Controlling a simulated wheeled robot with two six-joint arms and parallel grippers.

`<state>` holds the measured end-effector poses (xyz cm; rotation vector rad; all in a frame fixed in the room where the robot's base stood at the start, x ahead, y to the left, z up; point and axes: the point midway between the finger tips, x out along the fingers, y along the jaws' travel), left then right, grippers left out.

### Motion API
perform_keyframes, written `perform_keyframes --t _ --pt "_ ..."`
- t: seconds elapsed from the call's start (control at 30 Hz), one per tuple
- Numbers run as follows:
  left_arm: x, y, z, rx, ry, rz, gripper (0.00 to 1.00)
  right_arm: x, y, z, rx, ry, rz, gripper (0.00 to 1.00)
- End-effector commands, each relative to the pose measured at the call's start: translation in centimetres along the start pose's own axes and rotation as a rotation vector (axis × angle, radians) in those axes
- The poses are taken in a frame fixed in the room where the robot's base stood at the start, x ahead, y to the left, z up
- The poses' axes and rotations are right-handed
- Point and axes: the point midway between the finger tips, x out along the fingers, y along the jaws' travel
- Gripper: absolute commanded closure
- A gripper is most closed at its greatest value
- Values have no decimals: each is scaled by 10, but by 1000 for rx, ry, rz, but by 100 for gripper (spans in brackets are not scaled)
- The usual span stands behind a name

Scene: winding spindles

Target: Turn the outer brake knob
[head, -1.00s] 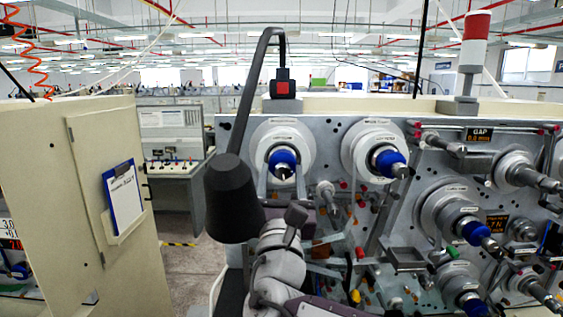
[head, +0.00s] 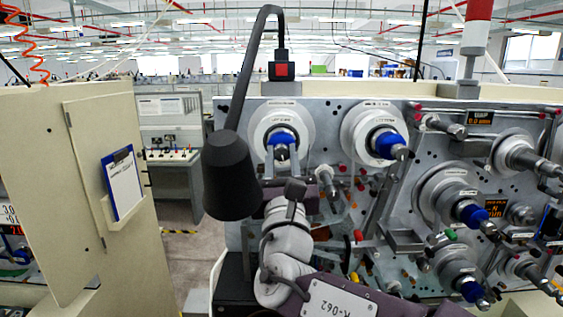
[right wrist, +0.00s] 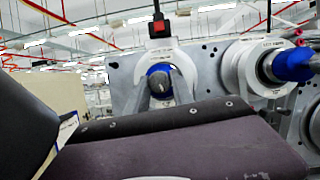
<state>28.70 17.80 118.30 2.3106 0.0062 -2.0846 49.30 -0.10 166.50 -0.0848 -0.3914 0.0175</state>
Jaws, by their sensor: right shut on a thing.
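The left spindle (head: 258,122) is a white disc on the grey machine panel, with a blue knob (head: 283,138) at its centre. My right gripper (head: 283,152) reaches up from below with its two grey fingers shut on this knob, one on each side. In the right wrist view the blue knob (right wrist: 158,69) and its metal tip show between the fingers. A second spindle with a blue knob (head: 387,144) stands to the right, apart from the gripper. My left gripper is not in view.
A black lamp (head: 229,170) on a curved arm hangs just left of my right arm. More spindles, such as one with a blue knob (head: 472,215), crowd the panel's right. A beige cabinet (head: 85,200) with a clipboard (head: 122,182) stands at the left.

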Motion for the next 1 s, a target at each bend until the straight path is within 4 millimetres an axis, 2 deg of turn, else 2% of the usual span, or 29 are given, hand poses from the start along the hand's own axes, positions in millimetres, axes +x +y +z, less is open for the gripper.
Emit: perform_keyframes --t 0.03,0.2,0.5,0.77,1.0 --pt "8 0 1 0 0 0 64 -2 -1 -3 -29 -2 11 100" --pt "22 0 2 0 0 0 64 -2 -2 -3 -172 -3 69 100" --pt "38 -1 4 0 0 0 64 -1 -3 -1 -438 -2 179 100" --pt "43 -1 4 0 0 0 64 0 -4 1 -666 -1 274 100" --pt "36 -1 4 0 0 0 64 2 -5 3 -863 1 357 100"
